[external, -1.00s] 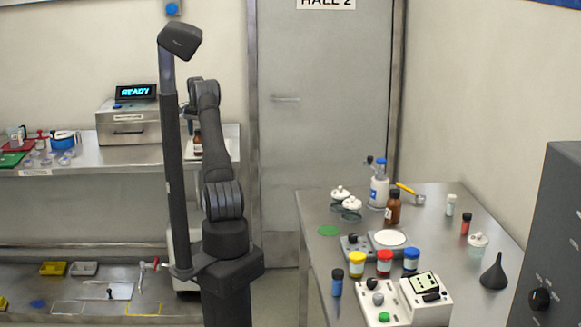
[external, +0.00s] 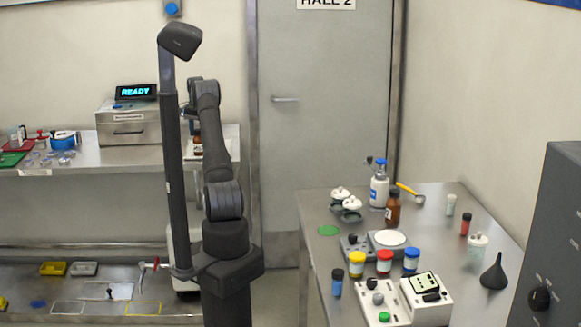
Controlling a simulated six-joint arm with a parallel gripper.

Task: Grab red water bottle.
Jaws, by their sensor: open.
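No thing is clearly a red water bottle. The closest match is a small red bottle (external: 465,224) with a dark cap, upright on the right-hand steel table (external: 440,250). A squat jar with a red lid (external: 384,262) stands nearer the middle of that table, between a yellow-lidded jar (external: 357,263) and a blue-lidded one (external: 411,260). My arm stands left of this table, folded upward, well apart from the bottle. Its far end is hidden behind my column, so my gripper and its fingertips cannot be made out.
Around the red bottle stand a white vial (external: 450,205), a white-topped jar (external: 477,243) and a black funnel (external: 493,272). A brown bottle (external: 393,208) and a white wash bottle (external: 379,190) stand further back. A dark control cabinet (external: 553,230) rises at the right edge.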

